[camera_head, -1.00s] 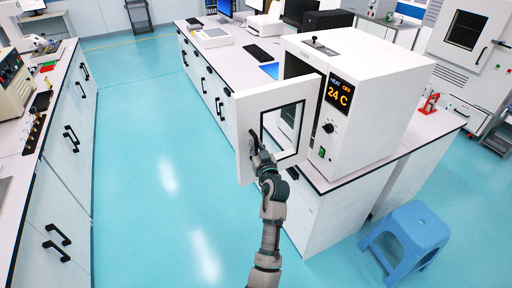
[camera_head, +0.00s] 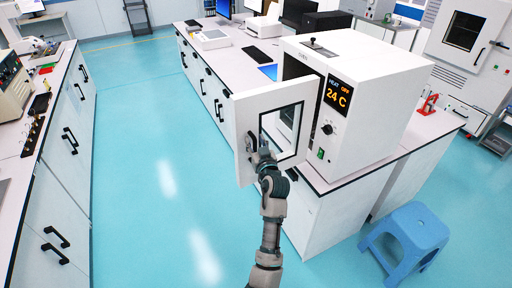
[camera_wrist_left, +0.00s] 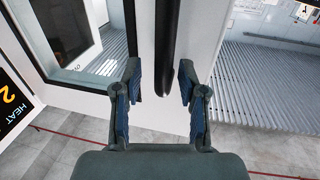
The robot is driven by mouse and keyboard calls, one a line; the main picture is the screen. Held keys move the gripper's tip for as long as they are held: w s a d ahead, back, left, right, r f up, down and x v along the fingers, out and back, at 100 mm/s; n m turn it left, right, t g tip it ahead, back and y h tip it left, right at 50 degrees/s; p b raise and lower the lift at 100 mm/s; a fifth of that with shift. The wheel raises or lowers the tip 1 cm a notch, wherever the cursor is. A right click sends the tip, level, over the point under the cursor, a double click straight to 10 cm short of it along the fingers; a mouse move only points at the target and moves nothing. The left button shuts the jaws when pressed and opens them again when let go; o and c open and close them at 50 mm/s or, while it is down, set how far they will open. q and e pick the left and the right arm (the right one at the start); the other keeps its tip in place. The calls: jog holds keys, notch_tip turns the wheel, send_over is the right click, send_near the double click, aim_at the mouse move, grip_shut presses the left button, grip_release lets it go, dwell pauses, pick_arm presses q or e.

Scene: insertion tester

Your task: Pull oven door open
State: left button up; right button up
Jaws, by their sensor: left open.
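The white oven (camera_head: 385,80) stands on the bench with its door (camera_head: 243,110) swung partly open toward the left, and a dark opening shows behind it. The door has a black-framed window (camera_head: 283,125) and a dark handle (camera_head: 250,143) near its free edge. My left gripper (camera_head: 262,157) is at the door, just below and right of the handle. In the left wrist view the left gripper (camera_wrist_left: 159,80) is open, and the black handle (camera_wrist_left: 167,40) lines up between its fingertips; I cannot tell whether they touch it. My right gripper is not in view.
The oven's display (camera_head: 338,95) reads 24 C. A blue stool (camera_head: 408,238) stands on the floor at the right front. A cabinet bench (camera_head: 55,170) runs along the left. The turquoise floor (camera_head: 150,120) between the benches is clear.

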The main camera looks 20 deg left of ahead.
pick_arm(q)
notch_tip(320, 180, up, 8)
jog(key=shift+f, duration=0.2)
jog(key=shift+f, duration=0.1)
dwell(0.4)
